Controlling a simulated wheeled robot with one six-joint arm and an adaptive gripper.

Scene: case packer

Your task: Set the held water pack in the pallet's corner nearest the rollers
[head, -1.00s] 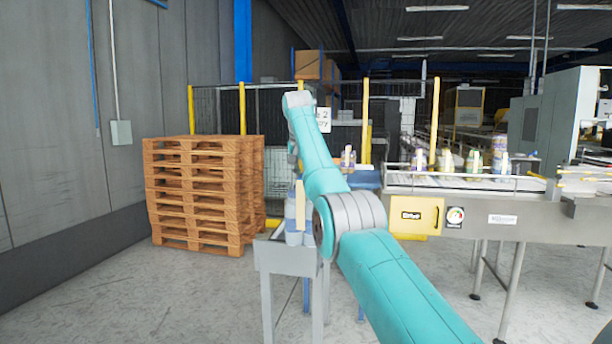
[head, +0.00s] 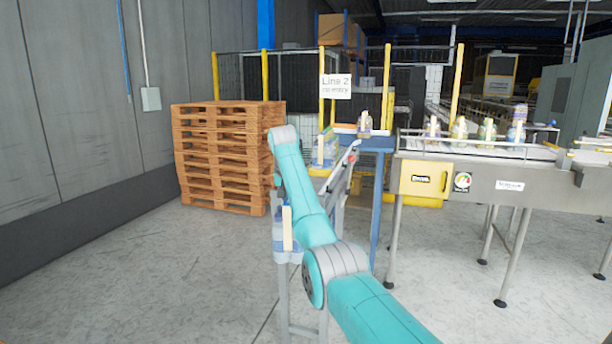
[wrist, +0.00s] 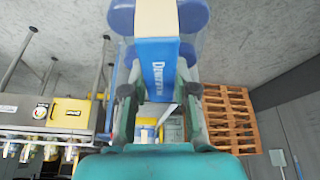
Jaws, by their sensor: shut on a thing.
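My gripper (wrist: 158,108) is shut on the water pack (wrist: 157,55), which has blue bottle parts and a blue label with white lettering in the wrist view. A tall stack of wooden pallets (head: 225,155) stands at the left, apart from the pack. It also shows in the wrist view (wrist: 230,118). No separate single pallet is visible.
A conveyor (head: 480,180) with several bottles stands at the right. Yellow posts and fencing (head: 215,90) close off the back. The floor at the left is clear (head: 130,270).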

